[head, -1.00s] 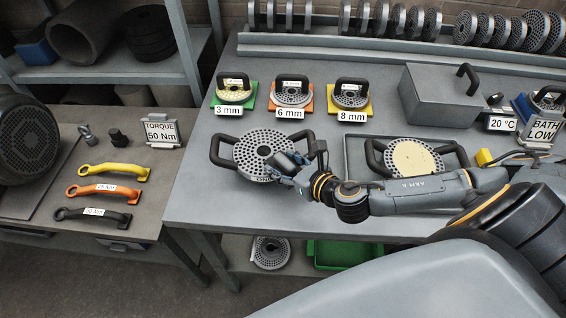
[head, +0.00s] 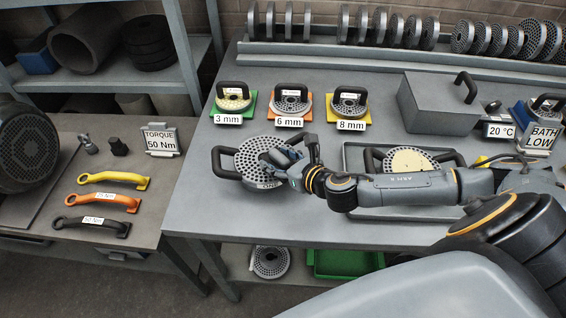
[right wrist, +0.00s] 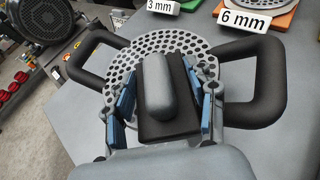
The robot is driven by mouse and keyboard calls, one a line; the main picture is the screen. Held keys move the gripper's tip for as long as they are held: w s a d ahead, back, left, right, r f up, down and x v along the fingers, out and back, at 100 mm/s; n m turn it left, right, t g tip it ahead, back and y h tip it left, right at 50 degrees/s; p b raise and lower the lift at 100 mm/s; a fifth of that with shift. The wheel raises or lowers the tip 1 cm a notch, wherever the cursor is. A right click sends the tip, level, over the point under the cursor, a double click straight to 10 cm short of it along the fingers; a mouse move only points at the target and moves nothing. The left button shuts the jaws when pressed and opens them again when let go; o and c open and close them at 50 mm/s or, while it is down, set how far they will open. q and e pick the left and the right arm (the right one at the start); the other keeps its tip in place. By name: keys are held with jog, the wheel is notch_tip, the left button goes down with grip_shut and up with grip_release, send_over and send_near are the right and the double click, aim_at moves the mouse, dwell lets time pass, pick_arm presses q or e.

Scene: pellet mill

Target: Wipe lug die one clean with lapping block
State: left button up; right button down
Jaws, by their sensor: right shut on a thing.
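Lug die one (head: 248,152) is a grey perforated disc with two black side handles, lying on the bench left of centre. Part of a "ONE" label shows on its front rim. Its visible face is grey with open holes. My right gripper (head: 275,162) is over the right part of the die. In the right wrist view, the gripper (right wrist: 165,98) is shut on the lapping block (right wrist: 162,80), a dark slab with a rounded grey grip. The block covers the middle of the die (right wrist: 150,45); I cannot tell whether they touch. My left gripper is not in view.
A second handled die (head: 408,160) with a cream face lies in a grey tray (head: 350,165) at right, partly behind my arm. Three small dies on coloured pads stand behind, with an 8 mm sign (head: 351,125). A lidded grey box (head: 437,105) stands at back right.

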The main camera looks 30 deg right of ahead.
jog(key=shift+w+a, duration=0.2)
jog(key=shift+w, duration=1.05)
jog(key=shift+s, duration=0.15)
jog(key=shift+s, duration=0.4)
jog(key=shift+s+d+f, duration=0.1)
jog(key=shift+s+d, duration=0.2)
jog(key=shift+d, duration=0.5)
jog(key=shift+s+d, duration=0.2)
jog(key=shift+d, duration=0.2)
